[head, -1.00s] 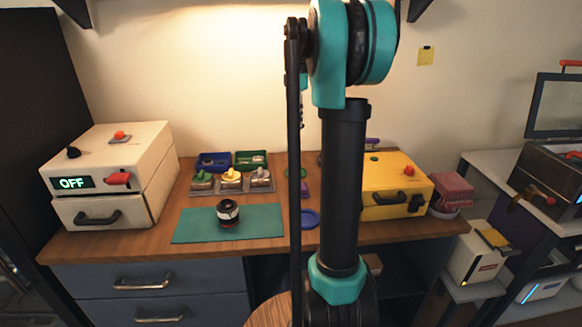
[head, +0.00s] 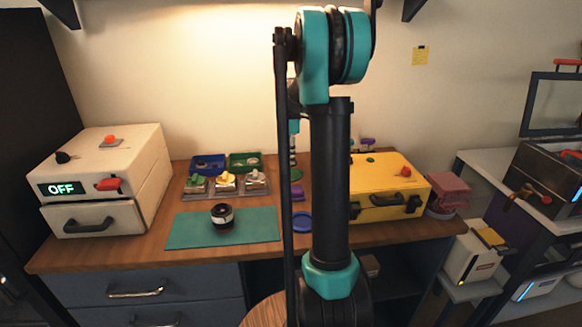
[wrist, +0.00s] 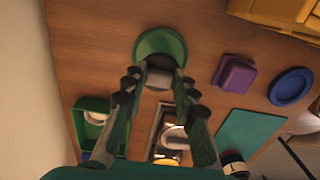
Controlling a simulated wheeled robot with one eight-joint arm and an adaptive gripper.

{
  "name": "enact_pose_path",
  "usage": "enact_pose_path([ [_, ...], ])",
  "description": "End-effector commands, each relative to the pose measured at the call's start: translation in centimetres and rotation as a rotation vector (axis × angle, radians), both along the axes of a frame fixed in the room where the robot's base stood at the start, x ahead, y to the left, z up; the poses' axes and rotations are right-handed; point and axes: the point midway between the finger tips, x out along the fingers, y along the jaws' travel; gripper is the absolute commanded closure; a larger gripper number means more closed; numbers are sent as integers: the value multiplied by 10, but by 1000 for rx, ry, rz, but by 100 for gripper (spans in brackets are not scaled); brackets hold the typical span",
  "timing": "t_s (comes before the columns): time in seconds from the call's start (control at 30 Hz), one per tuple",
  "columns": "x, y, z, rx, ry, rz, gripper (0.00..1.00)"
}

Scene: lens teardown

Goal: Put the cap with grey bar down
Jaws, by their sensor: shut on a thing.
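My gripper (wrist: 161,77) is shut on the cap with grey bar; its fingers are on both sides of the grey bar (wrist: 159,79). The cap's dark round part (wrist: 158,62) shows just beyond the bar, over the near part of a round green dish (wrist: 146,43). I cannot tell whether the cap touches the dish. In the head view a striped part of my arm's end shows above the green dish (head: 296,174), and the cap cannot be made out there. The dark lens (head: 222,217) stands on the teal mat (head: 190,231).
A purple block (wrist: 234,75) and a blue round dish (wrist: 291,86) lie beside the green dish. A green bin (wrist: 92,112) and a tray with capped blocks (head: 226,187) are close by. A yellow case (head: 384,184) stands at the right, a white OFF box (head: 105,170) at the left.

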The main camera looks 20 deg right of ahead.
Motion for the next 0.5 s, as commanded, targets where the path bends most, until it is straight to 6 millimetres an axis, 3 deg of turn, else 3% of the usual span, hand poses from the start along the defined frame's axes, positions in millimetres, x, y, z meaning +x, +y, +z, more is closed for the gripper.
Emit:
enact_pose_path([
  [0.5, 0, 0, -48, 0, 0, 0, 84],
])
